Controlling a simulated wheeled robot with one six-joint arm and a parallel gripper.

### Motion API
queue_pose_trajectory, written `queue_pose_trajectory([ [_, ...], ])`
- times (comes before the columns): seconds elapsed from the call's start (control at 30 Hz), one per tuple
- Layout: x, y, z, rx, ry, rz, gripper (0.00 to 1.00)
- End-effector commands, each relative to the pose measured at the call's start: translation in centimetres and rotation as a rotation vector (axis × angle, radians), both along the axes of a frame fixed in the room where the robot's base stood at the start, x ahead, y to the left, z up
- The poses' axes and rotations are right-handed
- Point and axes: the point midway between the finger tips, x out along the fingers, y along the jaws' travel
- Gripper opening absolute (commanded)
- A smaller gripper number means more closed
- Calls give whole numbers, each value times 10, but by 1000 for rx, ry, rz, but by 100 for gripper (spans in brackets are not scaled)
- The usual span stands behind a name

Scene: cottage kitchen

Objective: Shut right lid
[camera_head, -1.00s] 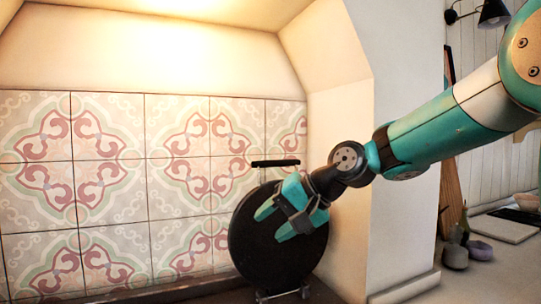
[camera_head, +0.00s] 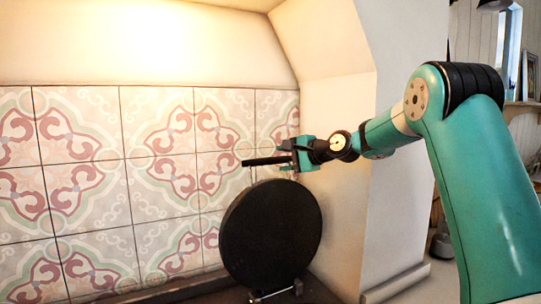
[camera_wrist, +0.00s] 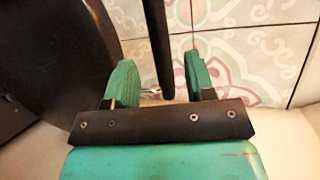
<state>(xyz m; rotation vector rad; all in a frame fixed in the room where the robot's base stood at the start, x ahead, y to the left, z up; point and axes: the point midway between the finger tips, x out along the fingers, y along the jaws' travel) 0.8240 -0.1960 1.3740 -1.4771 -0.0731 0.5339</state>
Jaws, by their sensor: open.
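The right lid (camera_head: 271,236) is a round black disc standing raised, nearly upright, near the tiled wall. Its dark face also fills the left of the wrist view (camera_wrist: 65,50). A black bar handle (camera_head: 262,161) sticks out at the lid's top. My gripper (camera_head: 292,156) is at the right end of this handle, above the lid. In the wrist view the handle (camera_wrist: 158,45) runs between the two open green fingers of my gripper (camera_wrist: 160,78). There are visible gaps on both sides of the handle. The lid's hinge side is low in the head view and partly cut off.
The patterned tile wall (camera_head: 155,190) is close behind the lid. A cream wall pillar (camera_head: 345,220) stands just right of the lid, beside my arm. The space left of the lid, in front of the tiles, looks clear.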

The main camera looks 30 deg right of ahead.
Motion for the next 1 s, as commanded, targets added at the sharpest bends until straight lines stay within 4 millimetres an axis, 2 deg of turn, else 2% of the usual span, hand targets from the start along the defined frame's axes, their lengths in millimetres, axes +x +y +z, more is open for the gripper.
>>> queue_pose_trajectory([
  [0.1,23,10,-4,2,4,3,50],
  [0.3,49,20,-13,0,2,-1,50],
  [0.5,58,23,-18,0,0,-4,50],
  [0.73,59,22,-19,-1,0,-5,50],
  [0.77,59,22,-19,-1,0,-5,47],
  [0.97,58,22,-19,-1,1,-5,1],
  [1.0,58,22,-19,-1,1,-5,0],
])
